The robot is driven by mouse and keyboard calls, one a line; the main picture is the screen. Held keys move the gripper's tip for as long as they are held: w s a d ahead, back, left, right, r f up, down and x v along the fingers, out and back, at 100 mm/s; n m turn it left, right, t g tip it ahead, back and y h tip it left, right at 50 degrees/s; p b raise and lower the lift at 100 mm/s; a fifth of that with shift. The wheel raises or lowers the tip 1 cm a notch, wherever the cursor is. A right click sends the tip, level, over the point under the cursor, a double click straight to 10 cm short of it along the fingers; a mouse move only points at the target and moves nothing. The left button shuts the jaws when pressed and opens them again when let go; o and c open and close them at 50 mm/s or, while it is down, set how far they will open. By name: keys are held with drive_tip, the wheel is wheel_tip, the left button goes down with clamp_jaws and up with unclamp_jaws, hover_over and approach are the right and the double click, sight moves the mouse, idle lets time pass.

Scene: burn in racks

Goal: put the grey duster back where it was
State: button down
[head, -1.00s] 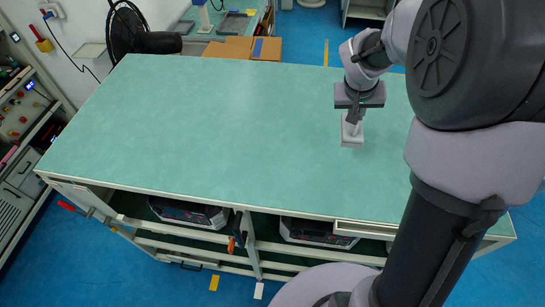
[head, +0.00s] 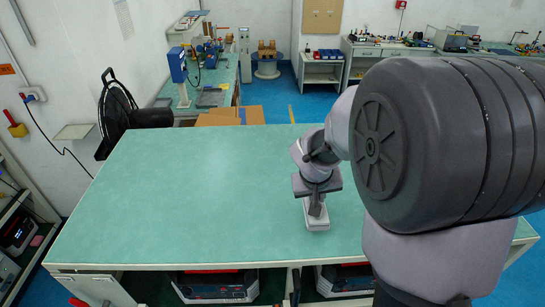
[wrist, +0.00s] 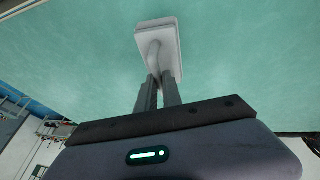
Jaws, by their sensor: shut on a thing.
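The grey duster (head: 316,219) is a pale block with a handle, over the right half of the green bench top. My gripper (head: 315,203) is above it, shut on its handle, with the block hanging below. In the wrist view, the two dark fingers (wrist: 158,82) close around the handle and the pale duster block (wrist: 156,32) shows beyond them against the green surface. I cannot tell whether the block touches the bench.
The green bench top (head: 190,190) is otherwise bare, with wide free room to the left. Cardboard boxes (head: 232,115) and a black fan (head: 118,108) stand behind it. Equipment cases (head: 215,284) sit on the shelf below.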

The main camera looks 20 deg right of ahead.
sight(307, 199)
drive_tip(key=w, duration=0.1)
drive_tip(key=w+a, duration=0.1)
drive_tip(key=shift+w, duration=0.35)
drive_tip(key=f, duration=0.3)
drive_tip(key=shift+w+f, duration=0.35)
drive_tip(key=shift+f, duration=0.05)
drive_tip(key=shift+s, duration=0.1)
drive_tip(key=shift+f, duration=0.15)
drive_tip(key=c, duration=1.5)
unclamp_jaws()
